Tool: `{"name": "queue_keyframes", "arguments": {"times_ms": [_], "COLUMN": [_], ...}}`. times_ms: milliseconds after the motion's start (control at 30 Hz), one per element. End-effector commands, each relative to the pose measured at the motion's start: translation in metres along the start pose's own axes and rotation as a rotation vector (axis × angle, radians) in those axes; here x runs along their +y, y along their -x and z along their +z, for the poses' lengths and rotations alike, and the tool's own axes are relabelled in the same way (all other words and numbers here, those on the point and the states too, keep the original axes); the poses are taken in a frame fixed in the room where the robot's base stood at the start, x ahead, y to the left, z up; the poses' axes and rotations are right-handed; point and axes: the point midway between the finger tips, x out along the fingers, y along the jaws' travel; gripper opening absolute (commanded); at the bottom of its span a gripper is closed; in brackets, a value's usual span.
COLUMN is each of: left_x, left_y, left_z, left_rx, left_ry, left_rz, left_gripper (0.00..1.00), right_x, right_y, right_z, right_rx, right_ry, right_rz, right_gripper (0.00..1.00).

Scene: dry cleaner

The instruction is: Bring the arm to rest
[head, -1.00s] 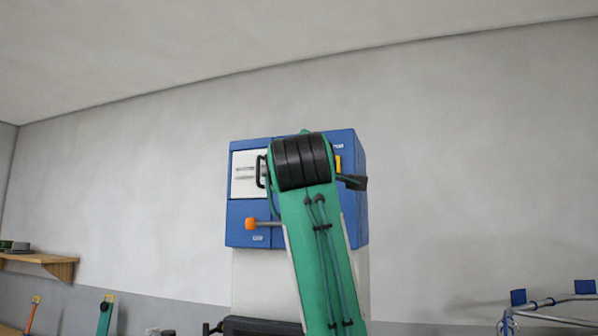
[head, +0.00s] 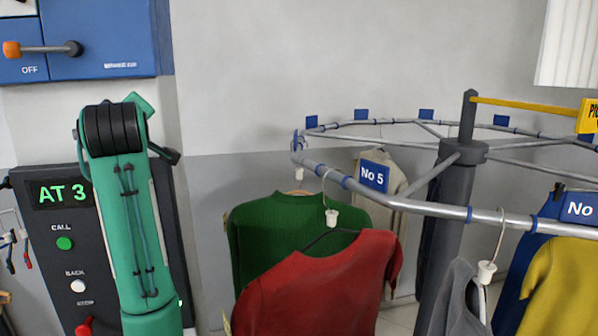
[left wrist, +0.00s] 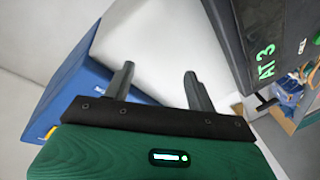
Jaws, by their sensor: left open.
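My left arm (head: 132,215), green with a black banded joint at its top, rises in the lower left of the head view, in front of a dark control panel (head: 60,250). Its gripper cannot be made out there. In the left wrist view my left gripper (left wrist: 159,69) shows two dark fingers spread apart, with nothing between them. Beyond them are a pale wall, a blue box (left wrist: 72,92) at the left and the panel's "AT 3" display (left wrist: 265,60) at the right. My right gripper is in neither view.
A round rail (head: 400,202) on a grey post (head: 445,220) carries several garments, including a red sweater (head: 320,285) and a green one (head: 285,225), right of my arm. The blue box (head: 110,35) hangs on the wall above the panel.

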Motion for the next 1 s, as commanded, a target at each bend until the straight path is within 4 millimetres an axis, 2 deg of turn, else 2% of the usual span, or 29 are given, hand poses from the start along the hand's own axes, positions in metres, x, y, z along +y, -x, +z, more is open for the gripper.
{"name": "queue_keyframes", "arguments": {"times_ms": [33, 233, 467, 600, 767, 1000], "left_x": [-0.018, -0.082, -0.159, -0.208, -0.262, -0.341], "left_y": [-0.006, -0.013, 0.001, 0.021, 0.053, 0.118], "left_z": [0.025, 0.112, 0.203, 0.253, 0.304, 0.366], "left_rx": [-0.03, -0.152, -0.305, -0.406, -0.527, -0.723], "left_ry": [-0.042, -0.202, -0.382, -0.487, -0.603, -0.764], "left_rz": [-0.016, -0.053, -0.079, -0.087, -0.085, -0.068], "left_gripper": [0.57, 0.57, 0.57, 0.57, 0.57, 0.57], "right_x": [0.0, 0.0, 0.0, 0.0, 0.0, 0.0], "right_y": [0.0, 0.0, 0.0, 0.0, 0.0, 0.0], "right_z": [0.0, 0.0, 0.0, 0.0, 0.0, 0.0], "right_rx": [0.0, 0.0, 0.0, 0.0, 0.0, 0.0], "right_ry": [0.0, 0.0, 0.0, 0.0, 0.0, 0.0], "right_rz": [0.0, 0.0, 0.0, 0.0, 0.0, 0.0], "right_gripper": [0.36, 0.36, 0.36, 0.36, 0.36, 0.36]}}
